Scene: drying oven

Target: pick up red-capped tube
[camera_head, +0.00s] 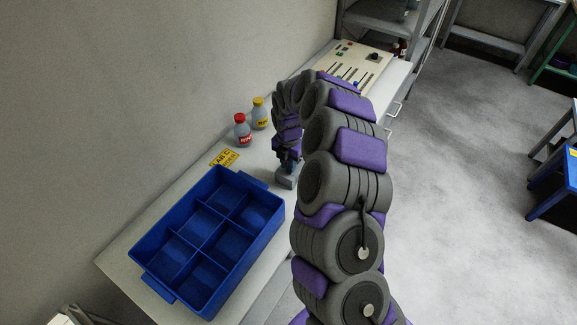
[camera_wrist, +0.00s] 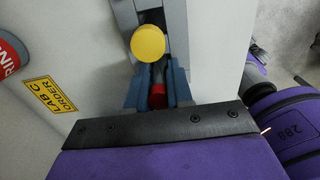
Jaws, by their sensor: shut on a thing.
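The red-capped tube shows in the wrist view as a red cap (camera_wrist: 157,97) between the fingers of my gripper (camera_wrist: 157,88). My gripper is shut on it. The tube's body below the cap is mostly hidden. A yellow-capped tube (camera_wrist: 148,43) stands just beyond the fingers, with its cap nearer the camera. Both tubes are at a grey holder (camera_wrist: 172,22); I cannot tell whether the red-capped tube is still seated in it. In the head view my gripper is low over the table by the grey holder (camera_head: 286,178), and the tubes are hidden there.
A blue tray (camera_head: 147,264) with several empty compartments stands on the white table (camera_head: 119,251). A red-capped bottle (camera_head: 242,132) and a yellow-capped bottle (camera_head: 260,114) stand near the wall. A yellow label (camera_head: 224,158) lies behind the tray. A control panel (camera_head: 350,67) is at the far end.

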